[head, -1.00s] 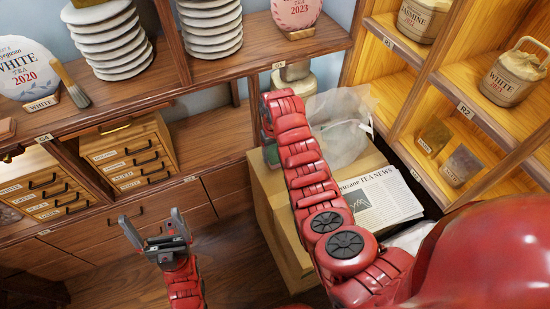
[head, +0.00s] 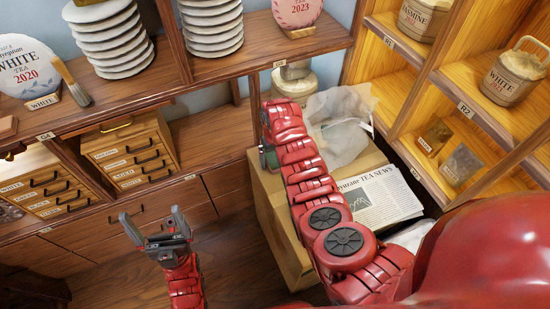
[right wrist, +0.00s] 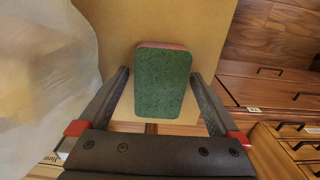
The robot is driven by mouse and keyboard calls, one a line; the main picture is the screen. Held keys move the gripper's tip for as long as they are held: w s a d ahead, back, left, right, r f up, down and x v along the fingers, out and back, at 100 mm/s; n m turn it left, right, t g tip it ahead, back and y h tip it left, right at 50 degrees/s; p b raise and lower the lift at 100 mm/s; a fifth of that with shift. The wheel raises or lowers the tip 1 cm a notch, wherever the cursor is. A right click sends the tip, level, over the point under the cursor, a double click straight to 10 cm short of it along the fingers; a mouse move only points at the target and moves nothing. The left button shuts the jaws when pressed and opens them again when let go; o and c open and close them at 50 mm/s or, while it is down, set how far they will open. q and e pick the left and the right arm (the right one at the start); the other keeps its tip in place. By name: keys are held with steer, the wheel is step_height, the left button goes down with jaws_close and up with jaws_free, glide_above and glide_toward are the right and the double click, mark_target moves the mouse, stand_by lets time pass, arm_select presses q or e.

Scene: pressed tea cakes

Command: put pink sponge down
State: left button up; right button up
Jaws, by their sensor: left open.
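The pink sponge (right wrist: 163,90) shows in the right wrist view as a green rounded face with a pink edge at its top. It is between the fingers of my right gripper (right wrist: 160,74), with a visible gap on each side, so the gripper looks open around it. Tan cardboard is behind the sponge; I cannot tell whether they touch. My left gripper (head: 150,216) is open and empty above the floor at lower left.
The cardboard box (head: 283,232) carries a newspaper (head: 372,200) and a translucent bag (head: 341,135), which is close left of my right gripper in its wrist view. Shelves with tea cakes, small drawer cabinets (head: 130,155) and a lit right-hand shelf (head: 440,90) surround it.

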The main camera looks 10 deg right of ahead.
mark_target(275, 158)
steer(key=shift+r, duration=0.1)
steer(key=shift+r, duration=0.15)
step_height(275, 158, up, 8)
steer(key=shift+w+r+b, duration=0.1)
steer(key=shift+r+b, duration=0.1)
steer(key=shift+b, duration=0.3)
step_height(275, 158, up, 4)
steer(key=shift+f+p, duration=0.25)
steer(key=shift+p, duration=1)
steer(key=shift+f, duration=0.1)
